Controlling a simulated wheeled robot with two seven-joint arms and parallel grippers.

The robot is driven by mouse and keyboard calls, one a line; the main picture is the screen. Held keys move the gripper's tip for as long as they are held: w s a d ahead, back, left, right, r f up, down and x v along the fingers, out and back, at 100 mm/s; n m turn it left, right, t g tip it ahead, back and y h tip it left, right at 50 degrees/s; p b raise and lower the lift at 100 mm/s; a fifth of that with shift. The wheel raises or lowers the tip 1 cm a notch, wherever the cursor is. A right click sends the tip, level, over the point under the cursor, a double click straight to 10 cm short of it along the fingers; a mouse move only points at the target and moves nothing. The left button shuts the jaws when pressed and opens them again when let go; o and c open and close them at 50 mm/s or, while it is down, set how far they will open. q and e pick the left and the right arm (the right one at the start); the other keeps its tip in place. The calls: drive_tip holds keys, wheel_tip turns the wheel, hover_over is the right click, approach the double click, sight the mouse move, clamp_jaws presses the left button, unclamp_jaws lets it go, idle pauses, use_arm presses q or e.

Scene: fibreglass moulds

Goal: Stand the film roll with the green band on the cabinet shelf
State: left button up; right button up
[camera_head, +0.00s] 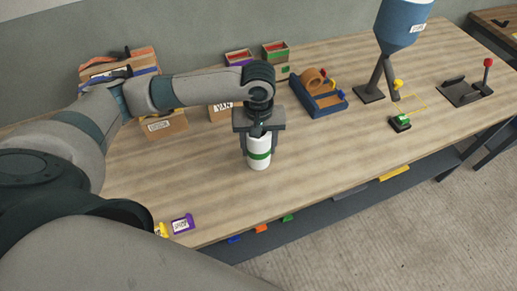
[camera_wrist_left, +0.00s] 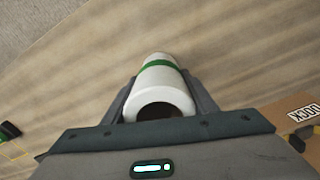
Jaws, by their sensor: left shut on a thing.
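The film roll (camera_head: 259,146) is a white cylinder with a green band around it. My left gripper (camera_head: 258,135) is shut on the film roll from above, and the roll is upright over the wooden table. In the left wrist view the film roll (camera_wrist_left: 160,88) sits between the two fingers of my left gripper (camera_wrist_left: 160,95), with its hollow end facing the camera. I cannot tell whether the roll's lower end touches the table. My right gripper is not in view. I cannot make out a cabinet shelf for certain.
Cardboard boxes (camera_head: 165,125) stand behind my left arm. A blue tray with a tape roll (camera_head: 322,104), a blue hopper on a stand (camera_head: 402,22) and a small green-topped block (camera_head: 400,122) are to the right. Purple and yellow tags (camera_head: 182,224) lie at the front edge. The table's front middle is clear.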

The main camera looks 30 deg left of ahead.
use_arm(q)
wheel_tip(320, 180, down, 2)
drive_tip(key=shift+f+p, duration=0.15)
drive_tip(key=shift+p, duration=0.15)
drive_tip(key=shift+f, duration=0.1)
drive_tip(key=o, duration=1.4)
